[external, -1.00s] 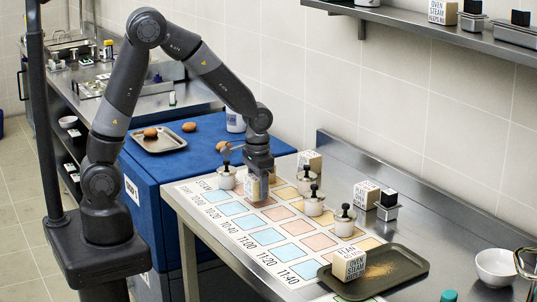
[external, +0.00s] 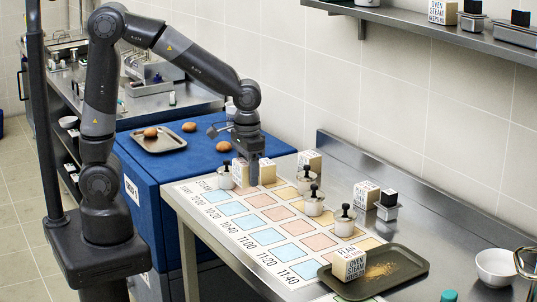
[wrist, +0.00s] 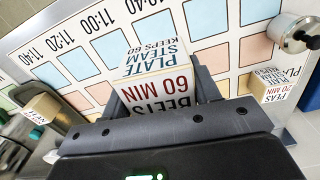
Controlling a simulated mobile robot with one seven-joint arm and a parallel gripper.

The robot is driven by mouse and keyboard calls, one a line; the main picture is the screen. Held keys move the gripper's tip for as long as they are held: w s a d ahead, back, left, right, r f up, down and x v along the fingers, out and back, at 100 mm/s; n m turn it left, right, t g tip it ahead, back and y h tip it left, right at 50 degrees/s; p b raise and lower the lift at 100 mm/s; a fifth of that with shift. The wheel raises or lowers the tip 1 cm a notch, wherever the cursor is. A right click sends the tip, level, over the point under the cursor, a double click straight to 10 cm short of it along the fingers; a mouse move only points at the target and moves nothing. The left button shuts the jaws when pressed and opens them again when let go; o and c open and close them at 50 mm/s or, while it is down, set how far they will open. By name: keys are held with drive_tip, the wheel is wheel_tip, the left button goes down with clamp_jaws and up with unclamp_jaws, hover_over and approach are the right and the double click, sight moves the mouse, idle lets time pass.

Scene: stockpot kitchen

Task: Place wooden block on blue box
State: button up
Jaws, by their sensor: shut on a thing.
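My gripper (external: 254,178) is shut on a pale wooden block (external: 240,173) with printed lettering, above the far left end of the timetable sheet. A finger hides the block's middle. In the wrist view the block (wrist: 162,88) sits between the two fingers, its printed faces reading "PLATE STEAM" and "BEETS 60 MIN". The blue box (external: 165,166) is the large blue cabinet at the left end of the steel table. Its flat top lies left of and behind my gripper.
The box top's front part is clear. Lidded pots (external: 315,207) and other blocks (external: 310,158) stand along the sheet. A dark tray (external: 408,262) is at the right.

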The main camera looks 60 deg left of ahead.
drive_tip(key=r, duration=0.4)
drive_tip(key=shift+w+a+r, duration=0.15)
drive_tip(key=shift+a+r, duration=0.15)
drive_tip(key=w+a+n, duration=0.3)
drive_tip(key=a, duration=0.5)
drive_tip(key=w+a+n, duration=0.3)
drive_tip(key=a, duration=0.5)
drive_tip(key=n, duration=0.9)
hover_over(174, 166)
wheel_tip(174, 166, down, 14)
drive_tip(key=shift+d+f, duration=0.15)
drive_tip(key=shift+f, duration=0.05)
drive_tip(key=shift+a+f, duration=0.15)
drive_tip(key=shift+a, duration=0.05)
drive_tip(key=shift+f, duration=2)
drive_tip(key=shift+f, duration=0.1)
